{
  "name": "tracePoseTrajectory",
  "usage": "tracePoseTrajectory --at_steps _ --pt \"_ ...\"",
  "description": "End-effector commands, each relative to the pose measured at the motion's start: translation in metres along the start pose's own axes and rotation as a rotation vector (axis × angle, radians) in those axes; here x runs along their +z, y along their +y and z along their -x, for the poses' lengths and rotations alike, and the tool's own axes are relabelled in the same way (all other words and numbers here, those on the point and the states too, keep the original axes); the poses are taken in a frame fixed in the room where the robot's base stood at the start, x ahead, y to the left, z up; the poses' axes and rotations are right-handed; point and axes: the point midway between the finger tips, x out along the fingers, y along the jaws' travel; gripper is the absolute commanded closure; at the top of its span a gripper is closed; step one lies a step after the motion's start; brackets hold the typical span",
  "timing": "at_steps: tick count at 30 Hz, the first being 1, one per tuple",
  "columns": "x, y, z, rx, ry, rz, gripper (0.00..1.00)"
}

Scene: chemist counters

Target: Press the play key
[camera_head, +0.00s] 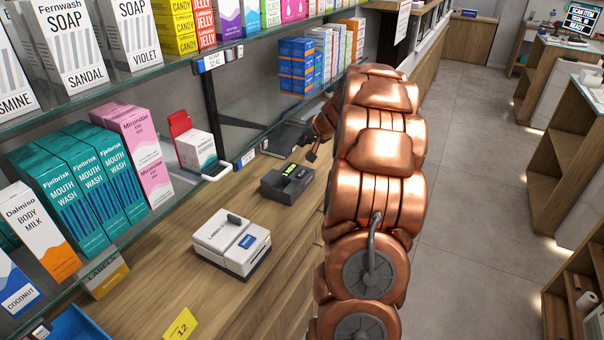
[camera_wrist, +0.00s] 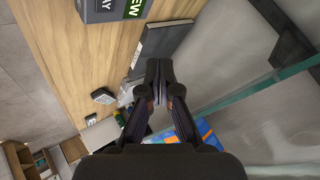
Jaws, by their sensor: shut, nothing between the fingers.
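A dark grey device (camera_head: 287,183) with a lit green display stands on the wooden counter. In the wrist view only part of it (camera_wrist: 113,11) shows, at the top edge. There it bears a green patch ending in "EW" and lettering ending in "AY". No play key can be made out for certain; the rest of the device is cut off. My gripper (camera_wrist: 159,66) is shut and empty, with its fingertips together. It is apart from the device. In the head view my gripper (camera_head: 312,154) is small and dark, beyond the device, and partly hidden by my copper arm.
A dark flat object (camera_wrist: 163,45) lies near the device. A glass shelf edge (camera_wrist: 240,92) runs close to my gripper. A white label machine (camera_head: 231,242) stands nearer on the counter. The aisle floor (camera_head: 475,190) is clear.

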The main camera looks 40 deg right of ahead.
Motion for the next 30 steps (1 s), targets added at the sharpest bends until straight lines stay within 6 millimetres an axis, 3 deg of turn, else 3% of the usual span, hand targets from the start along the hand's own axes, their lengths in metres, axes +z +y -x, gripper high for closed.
tracePoseTrajectory --at_steps 8,30 --pt "0.006 0.008 -0.008 0.002 0.0 -0.001 1.0" --pt "0.044 0.046 -0.06 0.0 0.0 -0.001 1.0"
